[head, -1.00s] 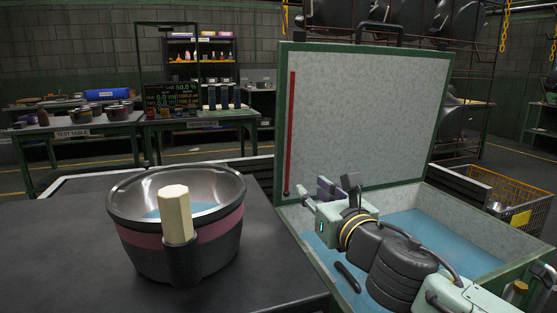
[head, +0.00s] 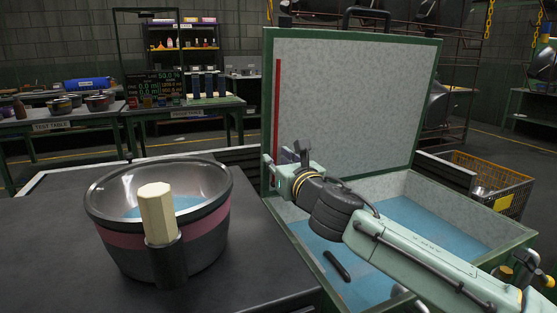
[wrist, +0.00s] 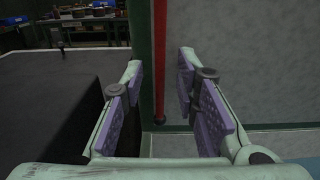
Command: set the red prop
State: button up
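The red prop (head: 277,95) is a thin red rod running upright along the left edge of the pale lid (head: 350,95) of an open green-framed chest. In the head view its lower end is hidden behind my gripper (head: 285,158). In the wrist view the red prop (wrist: 160,60) shows between my gripper's two purple-padded fingers (wrist: 163,105), beyond them, with its lower end visible. The fingers are apart and hold nothing. The chest (head: 440,205) has a blue floor, and a short dark bar (head: 337,266) lies in it.
A steel pot (head: 200,240) with a pink band and a pale-ended handle (head: 157,215) stands on the dark table (head: 50,240) at left. A yellow wire basket (head: 500,180) is right of the chest. The test table (head: 60,125) is behind.

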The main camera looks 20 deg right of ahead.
jog(key=shift+w, duration=0.1)
jog(key=shift+c, duration=0.5)
grip_shut()
dwell(0.4)
